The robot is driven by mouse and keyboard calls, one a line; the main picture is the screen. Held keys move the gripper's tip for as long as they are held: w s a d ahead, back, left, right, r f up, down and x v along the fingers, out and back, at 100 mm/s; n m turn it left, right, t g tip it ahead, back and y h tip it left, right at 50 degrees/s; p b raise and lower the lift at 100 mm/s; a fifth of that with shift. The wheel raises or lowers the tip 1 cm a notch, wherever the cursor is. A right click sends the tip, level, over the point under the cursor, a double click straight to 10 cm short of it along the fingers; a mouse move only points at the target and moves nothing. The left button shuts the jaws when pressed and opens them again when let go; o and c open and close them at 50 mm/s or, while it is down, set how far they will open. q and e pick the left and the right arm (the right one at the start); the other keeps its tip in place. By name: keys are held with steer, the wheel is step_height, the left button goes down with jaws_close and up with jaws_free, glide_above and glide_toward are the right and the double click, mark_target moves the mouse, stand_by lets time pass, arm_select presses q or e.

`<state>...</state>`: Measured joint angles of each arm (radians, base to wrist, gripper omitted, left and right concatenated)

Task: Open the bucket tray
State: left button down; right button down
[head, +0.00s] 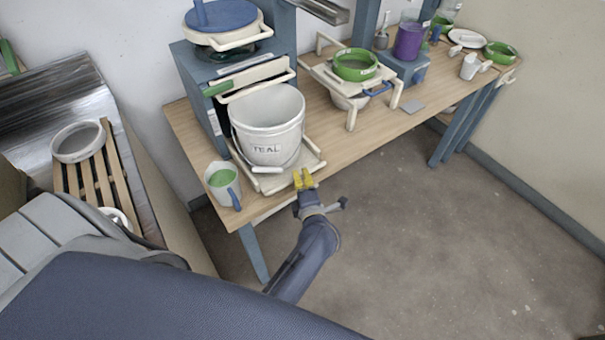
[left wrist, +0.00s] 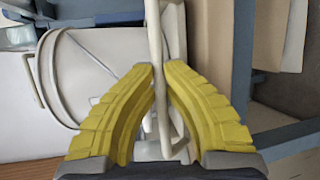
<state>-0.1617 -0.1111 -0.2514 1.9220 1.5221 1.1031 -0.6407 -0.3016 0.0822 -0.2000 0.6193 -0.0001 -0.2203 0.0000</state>
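The cream bucket tray (head: 312,157) sticks out at the front of a blue-grey cabinet (head: 196,96) on the wooden table. A white bucket labelled TEAL (head: 268,122) stands on it, its wire handle hanging down in front. My left gripper (head: 303,180), with yellow fingers, is at the tray's front right edge. In the left wrist view the fingertips (left wrist: 159,72) close on both sides of a pale bar (left wrist: 157,40), which looks like the tray's handle. The bucket (left wrist: 100,75) shows behind the left finger. My right gripper is not in view.
A mug with green contents (head: 223,184) stands left of the tray near the table edge. A pale stand with a green bowl (head: 354,65) and a purple cup (head: 409,40) are farther right. The floor in front of the table is clear.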

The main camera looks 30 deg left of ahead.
arm_select(q)
steer(key=shift+d, duration=0.15)
steer(key=c, duration=1.5)
jaws_free()
steer(key=shift+w, duration=0.1)
steer(key=shift+o, duration=0.7)
step_height(320, 180, up, 4)
steer(key=shift+r, duration=0.2)
steer(key=o, duration=0.8)
step_height(320, 180, up, 3)
steer(key=shift+r, duration=0.5)
steer(key=c, duration=0.9)
steer(key=shift+r, duration=0.8)
steer(key=shift+f, duration=0.1)
steer(key=shift+c, duration=0.4)
